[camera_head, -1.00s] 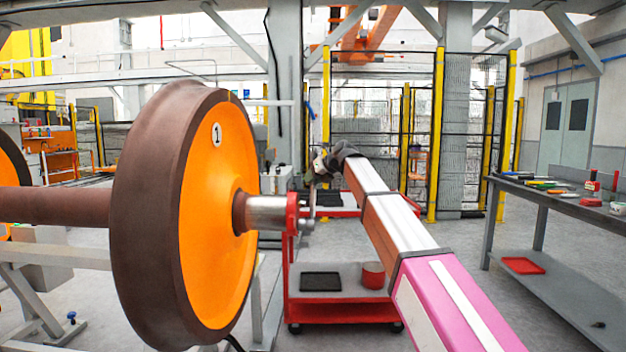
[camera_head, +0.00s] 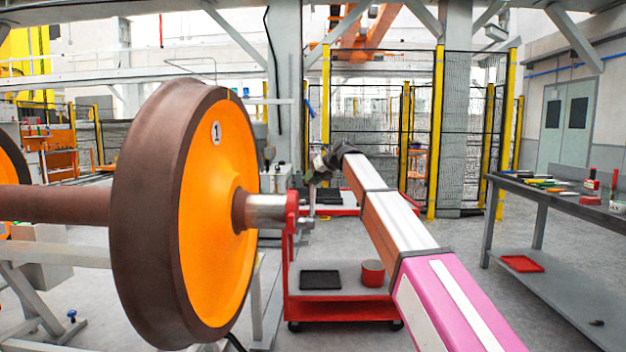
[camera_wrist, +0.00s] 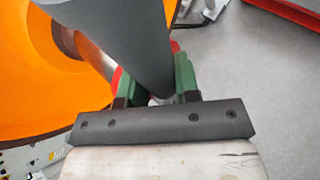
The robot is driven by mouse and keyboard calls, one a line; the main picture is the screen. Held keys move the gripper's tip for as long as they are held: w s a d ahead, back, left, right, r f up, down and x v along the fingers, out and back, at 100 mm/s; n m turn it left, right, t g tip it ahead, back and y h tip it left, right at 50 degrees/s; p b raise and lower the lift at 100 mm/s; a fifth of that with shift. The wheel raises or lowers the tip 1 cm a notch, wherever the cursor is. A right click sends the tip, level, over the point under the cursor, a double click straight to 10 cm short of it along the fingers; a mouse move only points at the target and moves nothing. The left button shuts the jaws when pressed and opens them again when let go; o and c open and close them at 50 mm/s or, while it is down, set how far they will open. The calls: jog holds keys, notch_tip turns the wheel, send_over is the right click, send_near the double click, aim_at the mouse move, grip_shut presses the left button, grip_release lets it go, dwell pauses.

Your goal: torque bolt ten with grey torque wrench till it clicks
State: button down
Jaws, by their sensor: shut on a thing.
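My gripper (camera_head: 317,168) is beside the red-rimmed axle end (camera_head: 292,212) of the orange wheel marked 1 (camera_head: 218,210). In the wrist view its green fingers (camera_wrist: 158,88) are shut on the grey torque wrench (camera_wrist: 120,35), whose broad grey body fills the upper middle of that view. In the head view the wrench (camera_head: 312,203) is a thin grey upright piece hanging from the gripper at the axle end. Bolt ten cannot be told apart. The wrench's contact with a bolt is hidden in the wrist view and too small to judge in the head view.
A red trolley (camera_head: 340,308) with a black tray and a red tin stands behind the axle end. A grey workbench (camera_head: 560,203) with tools is at the right. Yellow-posted fencing (camera_head: 437,140) stands behind. The floor between trolley and bench is clear.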

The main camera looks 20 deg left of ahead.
jog(key=shift+w+a+f+g, duration=0.1)
jog(key=shift+w+f+g, duration=0.15)
jog(key=shift+w, duration=0.2)
jog(key=shift+w+a+f+g, duration=0.15)
jog(key=shift+w+g, duration=0.1)
jog(key=shift+w, duration=0.2)
jog(key=shift+f+m+h, duration=0.15)
jog(key=shift+m+h, duration=0.15)
jog(key=shift+s+d, duration=0.1)
jog(key=shift+s, duration=0.05)
jog(key=shift+w+d, duration=0.25)
jog(key=shift+d, duration=0.55)
jog(key=shift+w+d, duration=0.2)
jog(key=shift+d, duration=0.6)
jog(key=shift+w+d, duration=0.25)
jog(key=shift+d, duration=0.65)
